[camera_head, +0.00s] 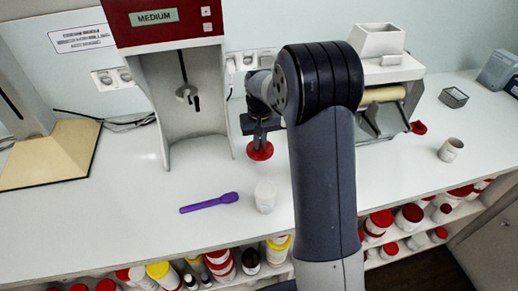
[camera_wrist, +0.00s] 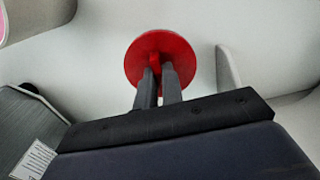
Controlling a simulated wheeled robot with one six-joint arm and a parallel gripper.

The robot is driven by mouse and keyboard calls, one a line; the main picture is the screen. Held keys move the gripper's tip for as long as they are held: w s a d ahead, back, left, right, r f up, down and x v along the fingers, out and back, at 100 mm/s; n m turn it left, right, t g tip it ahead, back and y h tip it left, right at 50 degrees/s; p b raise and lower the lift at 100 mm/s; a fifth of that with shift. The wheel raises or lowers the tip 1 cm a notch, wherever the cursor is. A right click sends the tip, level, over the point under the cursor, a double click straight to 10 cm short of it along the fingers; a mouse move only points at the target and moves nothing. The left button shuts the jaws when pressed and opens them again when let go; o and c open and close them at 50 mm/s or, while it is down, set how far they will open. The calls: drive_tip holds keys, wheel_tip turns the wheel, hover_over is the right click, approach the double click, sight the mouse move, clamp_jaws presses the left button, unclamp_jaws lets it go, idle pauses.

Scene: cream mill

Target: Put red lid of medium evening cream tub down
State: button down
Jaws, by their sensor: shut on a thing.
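The red lid (camera_head: 260,151) is a round disc with a small upright grip on top. My gripper (camera_head: 260,140) is shut on that grip, as the wrist view shows, with the lid (camera_wrist: 162,57) at the fingertips (camera_wrist: 158,76). The lid is over the white counter, right of the mixer base; I cannot tell whether it touches the surface. A white tub (camera_head: 265,196) stands upright on the counter, in front of the lid. Its label cannot be read.
A purple spatula (camera_head: 209,203) lies left of the tub. The red mixer marked MEDIUM (camera_head: 165,22) stands at the back left. A roller mill (camera_head: 383,90), another red lid (camera_head: 418,128) and an open cup (camera_head: 451,149) are at right. Shelves below hold several tubs.

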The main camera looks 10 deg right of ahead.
drive_tip(key=shift+f, duration=1.75)
drive_tip(key=shift+f, duration=0.1)
drive_tip(key=c, duration=1.5)
unclamp_jaws()
drive_tip(key=shift+c, duration=0.2)
wheel_tip(320, 180, up, 12)
drive_tip(key=shift+r+b, duration=0.15)
drive_tip(key=shift+b, duration=0.2)
